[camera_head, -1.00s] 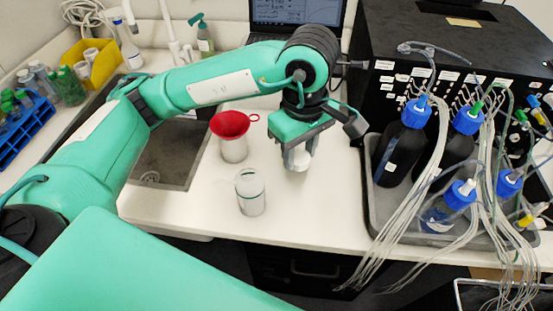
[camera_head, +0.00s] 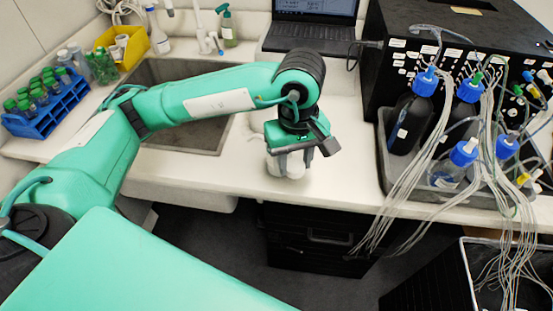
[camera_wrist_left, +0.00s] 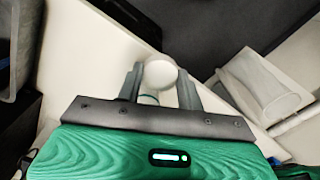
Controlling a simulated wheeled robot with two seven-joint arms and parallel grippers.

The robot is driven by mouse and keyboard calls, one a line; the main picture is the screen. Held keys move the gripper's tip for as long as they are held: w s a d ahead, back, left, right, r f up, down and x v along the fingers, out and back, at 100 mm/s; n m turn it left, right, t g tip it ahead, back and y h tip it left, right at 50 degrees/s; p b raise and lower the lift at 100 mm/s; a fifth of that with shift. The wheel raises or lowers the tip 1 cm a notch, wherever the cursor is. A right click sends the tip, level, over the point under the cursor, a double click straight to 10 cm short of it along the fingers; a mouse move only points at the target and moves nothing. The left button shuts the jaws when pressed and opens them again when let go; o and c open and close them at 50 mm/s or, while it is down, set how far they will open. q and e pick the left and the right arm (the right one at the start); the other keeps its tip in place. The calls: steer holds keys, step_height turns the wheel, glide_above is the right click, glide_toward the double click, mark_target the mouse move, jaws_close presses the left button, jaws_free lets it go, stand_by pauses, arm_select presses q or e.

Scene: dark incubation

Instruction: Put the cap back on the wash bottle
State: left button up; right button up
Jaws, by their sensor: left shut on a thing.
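My left gripper (camera_head: 291,158) points down near the front edge of the counter and is shut on a white round piece, which looks like the cap (camera_head: 294,168). In the left wrist view the cap (camera_wrist_left: 160,73) shows as a pale disc between the two fingers (camera_wrist_left: 160,88). In the head view the bottle is not clear; a white shape beside the cap is partly hidden by the gripper. My right gripper is out of view.
A grey tray (camera_head: 384,180) with blue-capped bottles and many loose tubes stands to the right. A sink (camera_head: 170,130) is left, under my arm. A blue tube rack (camera_head: 45,122) and a yellow bin (camera_head: 133,50) are farther left. Counter between gripper and tray is clear.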

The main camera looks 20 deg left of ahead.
arm_select(q)
steer(key=a+f+m, duration=0.6)
steer(key=f+m, duration=0.2)
steer(key=f, duration=0.2)
steer(key=shift+w+a+f+m, duration=0.25)
steer(key=shift+w+a+m, duration=0.05)
steer(key=shift+w+a, duration=0.1)
steer(key=shift+s+a, duration=0.1)
steer(key=shift+s, duration=0.05)
